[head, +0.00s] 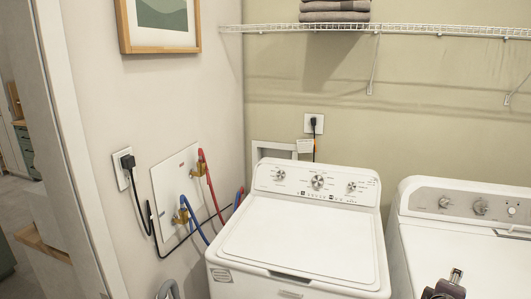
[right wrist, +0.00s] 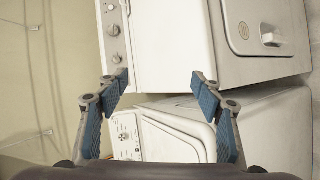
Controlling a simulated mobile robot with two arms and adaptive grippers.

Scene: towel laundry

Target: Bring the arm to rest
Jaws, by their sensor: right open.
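My right gripper (right wrist: 160,83) is open, its two blue-padded fingers apart with nothing between them. In the head view a dark part of my right arm (head: 443,289) shows at the bottom edge, in front of the right machine. The wrist view is turned sideways, with the two white machines beyond the fingertips. No towel is in the grip. I do not see my left gripper in either view.
A white washer (head: 300,240) with a closed lid stands left of a second white machine (head: 460,250). Folded grey towels (head: 335,11) lie on a wire shelf (head: 420,30) above. Hoses and a cord hang by the left wall. The machine tops are bare.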

